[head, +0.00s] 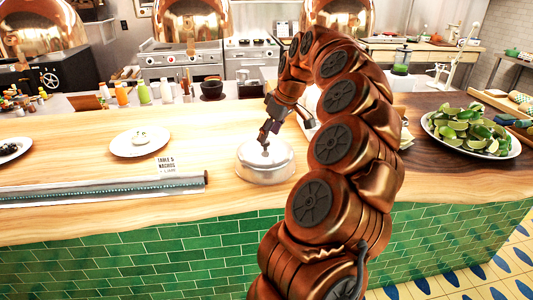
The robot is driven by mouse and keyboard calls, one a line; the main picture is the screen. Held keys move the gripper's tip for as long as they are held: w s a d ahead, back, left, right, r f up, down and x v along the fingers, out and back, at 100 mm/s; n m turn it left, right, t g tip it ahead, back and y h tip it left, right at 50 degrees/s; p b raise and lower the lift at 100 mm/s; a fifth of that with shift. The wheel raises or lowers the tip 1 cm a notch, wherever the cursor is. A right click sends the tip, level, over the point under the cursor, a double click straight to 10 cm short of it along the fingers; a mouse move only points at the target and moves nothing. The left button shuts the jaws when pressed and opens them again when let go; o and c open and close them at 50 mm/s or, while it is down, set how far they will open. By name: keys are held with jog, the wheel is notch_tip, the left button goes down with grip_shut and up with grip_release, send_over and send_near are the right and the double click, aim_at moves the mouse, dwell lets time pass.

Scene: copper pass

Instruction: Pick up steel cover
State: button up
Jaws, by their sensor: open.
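The steel cover (266,168) is a low, round, silvery dome with a dark knob on top. It sits on the wooden counter near its front edge, in the middle of the head view. My gripper (266,143) points down right over the cover, with its open fingers at the knob. At this size I cannot tell whether the fingers touch the knob. The cover's right side lies close beside my arm in the picture.
A white plate with a small white item (140,141) and a ticket (167,163) stand left. A long rail (100,192) lies along the front edge. A plate of limes (470,130) is at right. Bottles (143,93) line the back. Copper lamps (190,22) hang above.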

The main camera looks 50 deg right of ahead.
aim_at(265, 154)
jog(key=shift+d+p+x, duration=0.15)
jog(key=shift+p+x, duration=0.45)
jog(key=shift+x, duration=0.7)
jog(key=shift+d+p+x, duration=0.2)
jog(key=shift+p+x, duration=0.4)
jog(key=shift+x, duration=0.65)
jog(key=shift+w, duration=0.1)
grip_shut()
